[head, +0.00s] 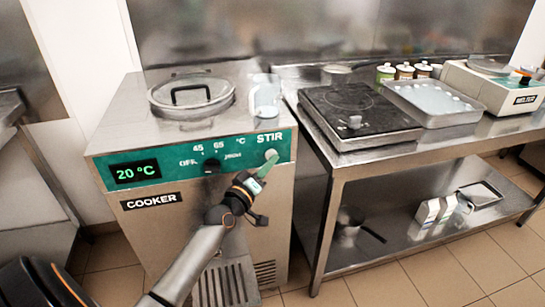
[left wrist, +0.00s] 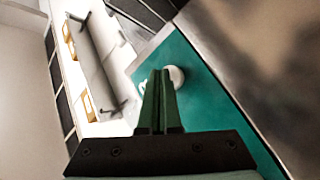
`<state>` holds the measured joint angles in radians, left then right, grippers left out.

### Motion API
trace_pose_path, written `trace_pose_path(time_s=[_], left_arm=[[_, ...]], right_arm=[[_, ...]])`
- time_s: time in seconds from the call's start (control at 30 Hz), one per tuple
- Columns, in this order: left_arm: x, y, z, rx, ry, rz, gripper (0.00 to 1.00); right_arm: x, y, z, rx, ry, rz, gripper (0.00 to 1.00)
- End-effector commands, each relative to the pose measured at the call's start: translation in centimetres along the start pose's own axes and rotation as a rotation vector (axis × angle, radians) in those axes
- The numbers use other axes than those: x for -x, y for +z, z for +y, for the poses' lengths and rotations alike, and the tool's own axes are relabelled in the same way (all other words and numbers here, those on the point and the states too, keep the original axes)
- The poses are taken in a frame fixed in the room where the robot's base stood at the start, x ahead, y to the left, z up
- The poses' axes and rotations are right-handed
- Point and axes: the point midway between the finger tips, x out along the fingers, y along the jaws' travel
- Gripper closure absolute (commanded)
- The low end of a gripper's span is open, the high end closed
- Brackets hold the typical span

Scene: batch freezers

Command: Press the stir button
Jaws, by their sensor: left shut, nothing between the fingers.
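The stir button (head: 271,154) is a pale round knob under the word STIR, at the right end of the cooker's green panel (head: 183,176). My left gripper (head: 269,162) is shut and empty, with its green fingers at the button in the head view. In the left wrist view the fingertips (left wrist: 157,74) overlap the left side of the white button (left wrist: 176,76). I cannot tell whether they touch it or whether it is pushed in. My right gripper is not in view.
The cooker (head: 155,222) has a glass lid (head: 190,96) and a clear jug (head: 264,97) on top. A steel table (head: 345,158) to its right holds a black hob (head: 358,117), a tray (head: 432,102) and a melter (head: 496,90). A pan (head: 350,225) stands on the lower shelf.

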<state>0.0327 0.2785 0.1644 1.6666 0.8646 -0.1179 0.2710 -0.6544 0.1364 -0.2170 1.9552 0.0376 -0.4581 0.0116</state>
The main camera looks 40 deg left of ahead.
Motion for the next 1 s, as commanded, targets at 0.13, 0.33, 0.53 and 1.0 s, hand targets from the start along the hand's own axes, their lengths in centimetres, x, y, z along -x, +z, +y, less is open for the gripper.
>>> trace_pose_path(time_s=[0.13, 0.33, 0.53, 1.0], left_arm=[[0.00, -0.02, -0.01, 0.000, 0.000, 0.000, 1.00], [0.00, -0.01, -0.01, 0.000, 0.000, 0.000, 1.00], [-0.10, -0.06, -0.09, -0.001, 0.000, 0.000, 1.00], [-0.66, -0.55, -0.51, 0.000, -0.001, 0.002, 1.00]], right_arm=[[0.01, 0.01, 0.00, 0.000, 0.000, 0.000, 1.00], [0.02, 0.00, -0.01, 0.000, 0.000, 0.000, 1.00], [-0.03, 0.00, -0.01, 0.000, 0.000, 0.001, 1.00], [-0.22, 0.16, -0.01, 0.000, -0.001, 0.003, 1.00]])
